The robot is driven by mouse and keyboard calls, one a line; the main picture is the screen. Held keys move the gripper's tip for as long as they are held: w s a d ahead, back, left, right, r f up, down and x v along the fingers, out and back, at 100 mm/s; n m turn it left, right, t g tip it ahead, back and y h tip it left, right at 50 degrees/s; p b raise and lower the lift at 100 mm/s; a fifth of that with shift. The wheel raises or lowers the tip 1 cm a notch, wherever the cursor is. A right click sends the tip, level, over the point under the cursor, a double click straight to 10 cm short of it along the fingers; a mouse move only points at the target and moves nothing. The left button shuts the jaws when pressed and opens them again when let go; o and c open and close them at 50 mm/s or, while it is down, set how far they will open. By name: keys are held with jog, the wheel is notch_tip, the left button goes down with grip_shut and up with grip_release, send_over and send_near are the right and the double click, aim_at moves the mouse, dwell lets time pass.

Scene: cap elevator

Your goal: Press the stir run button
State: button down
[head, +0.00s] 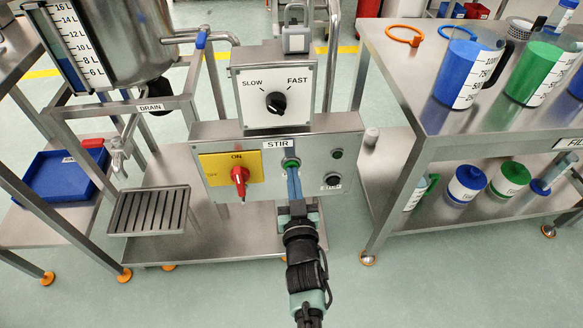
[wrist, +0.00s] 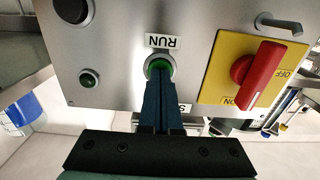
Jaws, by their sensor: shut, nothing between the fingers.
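The green stir run button (wrist: 158,66) sits in a pale ring on the metal control box, beside an upside-down RUN label (wrist: 164,42) in the wrist view. My gripper (head: 292,171) is shut and empty, pointing at the box. In the wrist view its dark blue fingertips (wrist: 159,80) overlap the lower part of the button. I cannot tell whether they touch it or how far it is pressed in.
The red rotary switch (head: 240,176) on its yellow plate is left of the button. A dark button (head: 333,180) and a small green lamp (head: 337,154) are right of it. The speed knob (head: 276,103) is above. A steel table (head: 420,110) with jugs stands at right.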

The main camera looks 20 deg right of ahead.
jog(key=shift+w, duration=0.25)
jog(key=shift+s, duration=0.1)
jog(key=shift+p+v, duration=0.55)
jog(key=shift+v, duration=2.15)
